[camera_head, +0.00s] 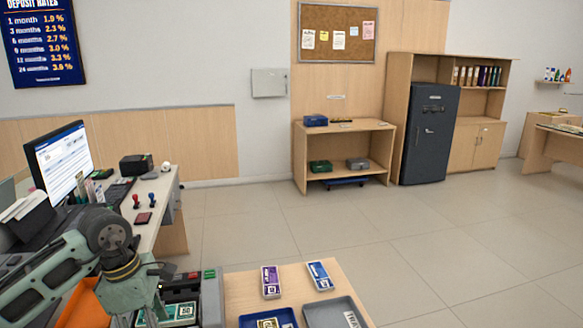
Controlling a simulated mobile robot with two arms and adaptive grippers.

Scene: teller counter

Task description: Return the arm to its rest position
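My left arm comes in at the lower left. Its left gripper (148,308) points down at the bottom edge of the picture, beside the grey cash box (212,295). The fingertips are not clear, so I cannot tell whether they are open or shut. Green banknotes (181,313) lie in the cash box next to the gripper. My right gripper is not in view.
A purple bundle (270,281) and a blue bundle (320,275) lie on the wooden counter (244,286), behind a blue tray (258,321) and a grey tray (325,314). A monitor (60,160) and stamps (152,199) stand left. The floor beyond is clear.

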